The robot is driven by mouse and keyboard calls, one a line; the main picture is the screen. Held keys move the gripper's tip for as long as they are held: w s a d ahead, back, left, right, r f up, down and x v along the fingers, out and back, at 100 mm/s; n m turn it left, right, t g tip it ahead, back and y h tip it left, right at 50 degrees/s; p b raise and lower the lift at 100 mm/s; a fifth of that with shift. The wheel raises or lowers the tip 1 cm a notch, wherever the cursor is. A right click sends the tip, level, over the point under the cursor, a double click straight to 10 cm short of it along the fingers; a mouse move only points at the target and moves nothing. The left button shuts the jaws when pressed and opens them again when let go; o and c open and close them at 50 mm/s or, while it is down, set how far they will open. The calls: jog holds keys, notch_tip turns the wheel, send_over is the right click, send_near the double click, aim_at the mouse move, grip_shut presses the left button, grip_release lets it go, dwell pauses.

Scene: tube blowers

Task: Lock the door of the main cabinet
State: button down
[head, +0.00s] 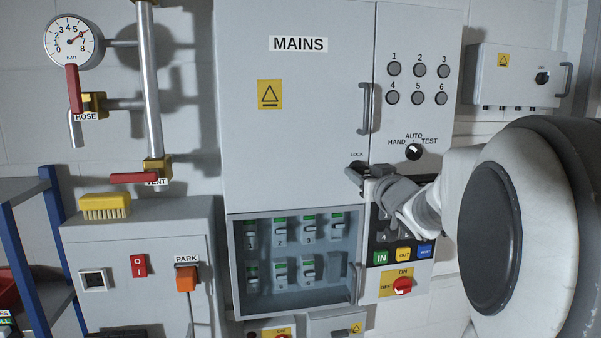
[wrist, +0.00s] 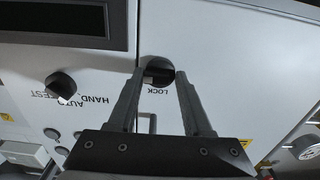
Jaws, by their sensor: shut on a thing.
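The main cabinet (head: 295,130) is grey with a MAINS label, and its door looks closed. Its lock knob (wrist: 158,68) is dark and round, with a LOCK label beside it in the wrist view. In the head view the LOCK label sits just below the door handle (head: 365,108), and my gripper hides most of the knob. My gripper (head: 361,176) reaches in from the right, in front of the lock. In the wrist view my gripper (wrist: 160,80) has one finger on each side of the knob's grip and is shut on it.
An AUTO/HAND/TEST selector (head: 413,152) and several round buttons (head: 419,84) are on the panel right of the door. A keypad with IN, OUT and blue buttons (head: 403,254) lies below my gripper. A lower window (head: 295,265) shows several breakers.

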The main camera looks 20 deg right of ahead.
jog(key=shift+s+d, duration=0.1)
jog(key=shift+d, duration=0.15)
jog(key=n+b, duration=0.2)
jog(key=shift+n, duration=0.4)
jog(key=n+b, duration=0.2)
jog(key=n, duration=0.1)
jog(key=n+b, duration=0.1)
jog(key=n, duration=0.1)
jog(key=shift+r, duration=0.25)
jog(key=n+b, duration=0.2)
jog(key=n, duration=0.3)
jog(key=shift+r+n+b, duration=0.15)
jog(key=shift+n+b, duration=0.25)
jog(key=shift+a+r+n+b, duration=0.15)
jog(key=shift+n+b, duration=0.7)
jog(key=shift+n, duration=1.15)
jog(key=c, duration=0.6)
grip_release()
jog(key=shift+o, duration=0.5)
